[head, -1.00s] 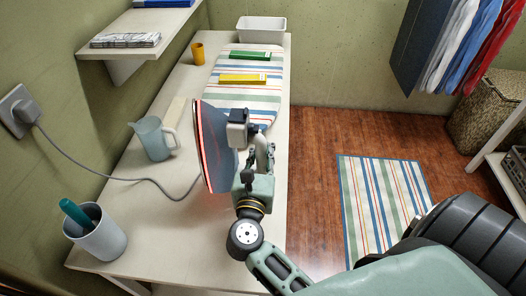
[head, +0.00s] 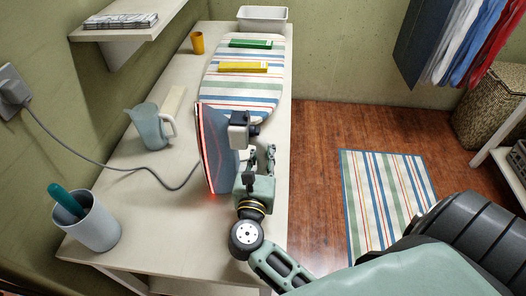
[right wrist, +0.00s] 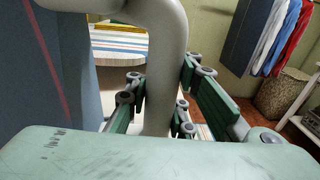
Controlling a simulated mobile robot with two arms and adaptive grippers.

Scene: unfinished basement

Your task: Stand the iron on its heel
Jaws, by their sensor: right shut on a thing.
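The iron (head: 218,150) stands steeply upright over the front part of the white table, tip up and heel down. Its blue-grey face shows red glowing lines, and a red glow lies at its lower end by the tabletop. I cannot tell whether the heel touches the table. My right gripper (head: 261,162) is at the iron's right side, shut on its handle. In the right wrist view the thick grey handle (right wrist: 166,65) passes between the green fingers (right wrist: 158,105), with the iron's blue-grey body at the left. My left gripper is not in view.
The table (head: 150,215) holds a jug (head: 148,130), a grey cup (head: 92,228) with a teal-handled thing, and a striped ironing pad (head: 240,93) with yellow and green boxes. A cord (head: 100,165) runs from the wall socket toward the iron. The right table edge is close.

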